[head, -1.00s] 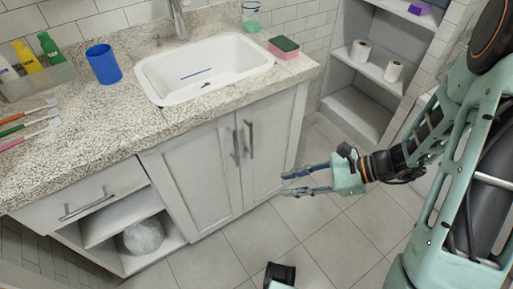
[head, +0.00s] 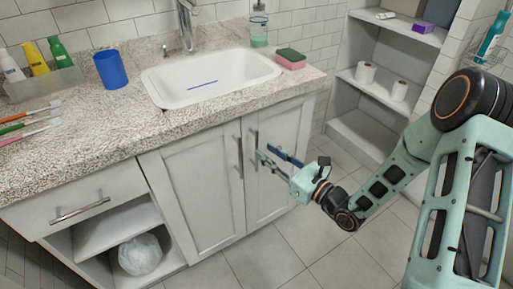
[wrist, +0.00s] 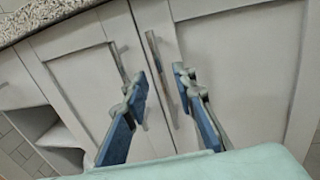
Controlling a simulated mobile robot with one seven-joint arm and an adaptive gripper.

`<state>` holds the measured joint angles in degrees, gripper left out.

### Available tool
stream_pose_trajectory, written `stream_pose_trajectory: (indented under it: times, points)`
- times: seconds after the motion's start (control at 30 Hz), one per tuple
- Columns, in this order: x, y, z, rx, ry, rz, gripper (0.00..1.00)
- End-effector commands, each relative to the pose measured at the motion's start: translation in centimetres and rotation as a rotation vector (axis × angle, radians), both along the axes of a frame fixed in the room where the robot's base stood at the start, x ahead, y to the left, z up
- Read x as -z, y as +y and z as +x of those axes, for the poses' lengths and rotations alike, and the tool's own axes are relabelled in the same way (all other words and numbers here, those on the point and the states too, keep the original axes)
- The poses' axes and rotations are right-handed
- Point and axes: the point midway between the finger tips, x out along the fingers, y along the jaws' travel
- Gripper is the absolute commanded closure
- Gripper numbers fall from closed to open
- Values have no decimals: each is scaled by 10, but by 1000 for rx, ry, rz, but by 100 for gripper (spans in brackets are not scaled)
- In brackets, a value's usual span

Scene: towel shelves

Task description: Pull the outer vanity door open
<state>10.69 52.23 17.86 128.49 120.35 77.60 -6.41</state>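The vanity has two pale doors under the sink. The right, outer door (head: 276,181) is closed, with a vertical metal handle (head: 254,139) near its left edge. The left door (head: 200,190) is closed too, with its own handle (head: 240,158). My gripper (head: 264,152) is open and empty in front of the outer door, its fingertips close to the lower part of that handle. In the wrist view the outer handle (wrist: 153,48) shows between and beyond the two blue fingers (wrist: 158,78). I cannot tell whether a finger touches it.
The granite counter (head: 110,135) overhangs the doors, with a white sink (head: 210,80), a blue cup (head: 108,70) and a sponge (head: 291,61) on it. A shelf unit (head: 365,95) stands at right. The tiled floor (head: 265,255) before the doors is clear.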

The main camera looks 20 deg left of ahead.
Motion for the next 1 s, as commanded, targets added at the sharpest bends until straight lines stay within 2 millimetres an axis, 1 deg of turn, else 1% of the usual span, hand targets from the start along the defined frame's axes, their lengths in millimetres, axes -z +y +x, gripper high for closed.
stream_pose_trajectory:
  times: [0.03, 0.1, 0.3, 0.43, 0.67, 0.7, 0.77, 0.9, 0.93, 1.0]
  points:
    - [2, 10, 5, -4, -4, -1, 75]
    - [2, 21, 11, -4, -3, -1, 75]
    - [1, 42, 23, -2, -2, -2, 75]
    - [1, 46, 26, -1, -1, -2, 75]
    - [0, 47, 26, -1, 0, -1, 75]
    - [0, 47, 26, -1, 0, -1, 76]
    - [0, 47, 26, -1, 0, -1, 83]
    - [0, 47, 26, -1, 0, -2, 98]
    - [0, 47, 26, -1, 0, -2, 100]
    - [0, 47, 26, -1, 0, -2, 100]
